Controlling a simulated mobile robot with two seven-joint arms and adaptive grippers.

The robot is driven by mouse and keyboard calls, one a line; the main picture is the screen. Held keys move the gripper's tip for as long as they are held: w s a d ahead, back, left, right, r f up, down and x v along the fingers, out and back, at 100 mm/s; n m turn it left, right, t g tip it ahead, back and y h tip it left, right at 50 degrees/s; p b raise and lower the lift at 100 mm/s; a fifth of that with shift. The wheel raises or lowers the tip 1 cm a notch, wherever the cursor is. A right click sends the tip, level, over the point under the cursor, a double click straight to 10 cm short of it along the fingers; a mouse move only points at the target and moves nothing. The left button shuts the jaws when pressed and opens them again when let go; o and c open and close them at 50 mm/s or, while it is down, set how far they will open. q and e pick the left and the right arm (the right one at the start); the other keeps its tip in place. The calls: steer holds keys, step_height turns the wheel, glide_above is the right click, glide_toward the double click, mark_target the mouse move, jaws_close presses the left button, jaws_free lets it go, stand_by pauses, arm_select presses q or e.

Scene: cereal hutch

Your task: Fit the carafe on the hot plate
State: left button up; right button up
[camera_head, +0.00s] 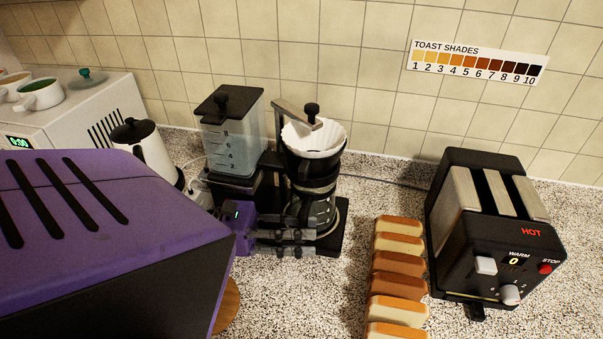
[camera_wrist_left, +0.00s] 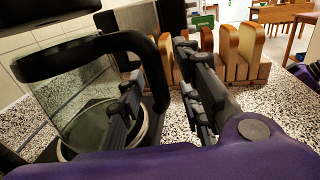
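The glass carafe (camera_head: 314,210) with a black handle (camera_wrist_left: 152,62) stands upright in the coffee maker (camera_head: 268,172), below the white paper filter. The pale rim of the round hot plate (camera_head: 340,222) shows around its base in the head view. I cannot tell whether the carafe is fully seated or centred there. My left gripper (camera_head: 300,243) is at the handle side; in the left wrist view its fingers (camera_wrist_left: 165,85) are apart, one on each side of the handle, with a gap visible.
A row of bread slices (camera_head: 398,272) stands right of the coffee maker, then a black toaster (camera_head: 490,225). A white kettle (camera_head: 150,150) is at the left, near a white appliance with cups (camera_head: 40,95). Speckled counter is free between carafe and bread.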

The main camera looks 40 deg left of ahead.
steer(key=shift+s+f, duration=0.1)
arm_select(q)
steer(key=shift+s+a, duration=0.15)
steer(key=shift+a, duration=0.05)
steer(key=b+v, duration=0.1)
steer(key=v, duration=0.6)
arm_select(e)
steer(key=shift+s+d+f, duration=0.2)
steer(key=shift+f, duration=0.35)
arm_select(q)
steer(key=shift+r, duration=0.1)
arm_select(e)
steer(key=shift+s+f, duration=0.1)
steer(key=shift+s, duration=0.05)
